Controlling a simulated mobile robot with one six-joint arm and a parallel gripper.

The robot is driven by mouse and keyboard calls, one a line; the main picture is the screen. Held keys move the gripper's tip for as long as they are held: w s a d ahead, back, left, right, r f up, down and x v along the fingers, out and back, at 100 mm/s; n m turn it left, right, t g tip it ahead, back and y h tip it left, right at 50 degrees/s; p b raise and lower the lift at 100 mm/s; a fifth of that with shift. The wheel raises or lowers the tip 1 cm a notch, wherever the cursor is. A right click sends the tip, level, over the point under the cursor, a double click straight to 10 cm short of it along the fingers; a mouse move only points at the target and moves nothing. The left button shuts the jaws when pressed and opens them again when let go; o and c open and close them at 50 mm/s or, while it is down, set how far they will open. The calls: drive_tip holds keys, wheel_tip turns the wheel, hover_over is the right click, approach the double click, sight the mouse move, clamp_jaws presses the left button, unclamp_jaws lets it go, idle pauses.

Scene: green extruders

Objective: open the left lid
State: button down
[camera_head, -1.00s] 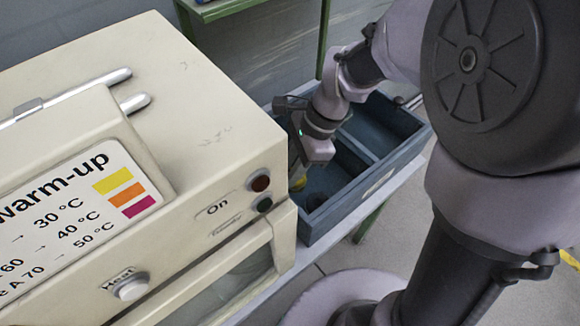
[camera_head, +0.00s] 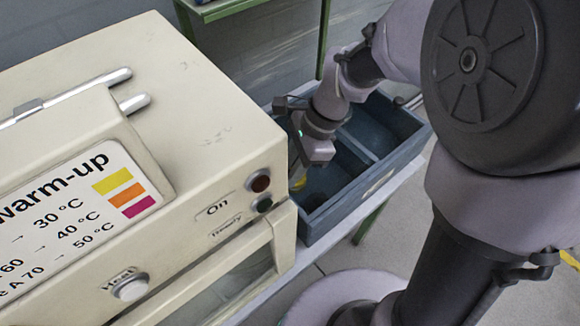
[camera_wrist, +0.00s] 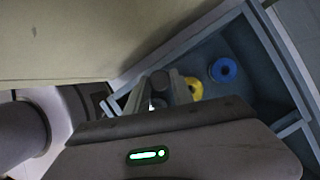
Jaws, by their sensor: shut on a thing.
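A cream machine (camera_head: 216,107) fills the left of the head view. At its left is a raised cover (camera_head: 70,126) with silver bars (camera_head: 68,98) on top; I cannot tell whether this is the left lid or where a lid seam runs. My gripper is low beside the machine's right side, over the blue-grey crate (camera_head: 402,156); its fingertips are hidden in the head view. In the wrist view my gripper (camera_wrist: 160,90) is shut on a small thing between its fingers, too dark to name. A yellow ring (camera_wrist: 194,88) lies just right of the fingers.
A blue ring (camera_wrist: 224,70) lies in the crate. A green-framed shelf (camera_head: 226,8) stands behind. The machine's right top is clear.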

drive_tip(key=shift+w+d, duration=0.1)
idle(0.5)
drive_tip(key=p, duration=0.7)
hover_over(337, 145)
drive_tip(key=d, duration=0.1)
drive_tip(key=shift+r, duration=0.15)
drive_tip(key=shift+w+d, duration=0.2)
drive_tip(key=shift+d, duration=0.25)
drive_tip(key=c, duration=1.1)
unclamp_jaws()
drive_tip(key=p+v, duration=0.6)
drive_tip(key=v, duration=1.1)
drive_tip(key=shift+r, duration=0.1)
